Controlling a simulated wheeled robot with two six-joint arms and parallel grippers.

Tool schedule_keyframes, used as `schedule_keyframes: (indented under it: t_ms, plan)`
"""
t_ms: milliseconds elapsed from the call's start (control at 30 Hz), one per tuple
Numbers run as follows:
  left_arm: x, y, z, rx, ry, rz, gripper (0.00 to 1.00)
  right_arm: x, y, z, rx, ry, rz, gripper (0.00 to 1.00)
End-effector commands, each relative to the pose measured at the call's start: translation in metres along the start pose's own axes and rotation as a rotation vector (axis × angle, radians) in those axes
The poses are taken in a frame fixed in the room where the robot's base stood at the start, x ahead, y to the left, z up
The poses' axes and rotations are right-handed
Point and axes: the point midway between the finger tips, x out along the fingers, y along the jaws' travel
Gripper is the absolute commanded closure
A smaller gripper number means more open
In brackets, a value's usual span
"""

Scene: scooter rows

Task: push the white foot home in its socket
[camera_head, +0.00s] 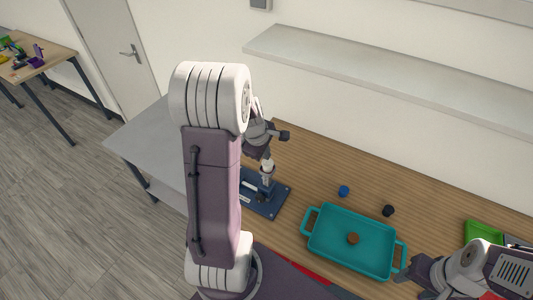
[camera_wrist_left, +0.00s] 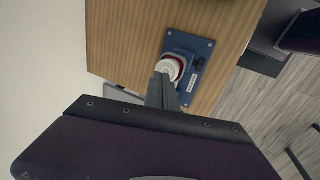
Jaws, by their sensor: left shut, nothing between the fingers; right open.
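The white foot (camera_wrist_left: 170,67) stands on a blue base plate (camera_wrist_left: 207,46), with a dark red ring around it in the left wrist view. In the head view the white foot (camera_head: 267,168) shows just below my left gripper (camera_head: 267,156), above the blue base plate (camera_head: 277,202). My left gripper (camera_wrist_left: 164,79) is shut and empty, its fingertips at the top of the foot, seemingly touching it. The socket is hidden under the foot, so its depth cannot be told. My right gripper (camera_head: 404,274) is open beside the teal tray's right end.
A teal tray (camera_head: 318,240) holding a round brown piece (camera_head: 353,238) stands right of the plate. A blue piece (camera_head: 344,191) and a black piece (camera_head: 388,210) lie behind it. A green tray (camera_head: 484,233) is at far right. Wooden tabletop (camera_head: 310,165) is clear behind the plate.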

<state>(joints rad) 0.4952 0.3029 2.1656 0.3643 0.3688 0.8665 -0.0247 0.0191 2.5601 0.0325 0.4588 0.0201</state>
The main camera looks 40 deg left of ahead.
Motion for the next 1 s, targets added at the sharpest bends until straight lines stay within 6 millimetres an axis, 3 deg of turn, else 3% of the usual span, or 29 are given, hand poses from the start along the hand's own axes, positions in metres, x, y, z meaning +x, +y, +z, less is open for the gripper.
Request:
schedule_keyframes:
  t_ms: [1000]
  plan:
    - [0.019,-0.007,0.0,0.001,0.0,-0.001,1.0,0.017,0.0,0.002,0.0,0.0,0.0,0.47]
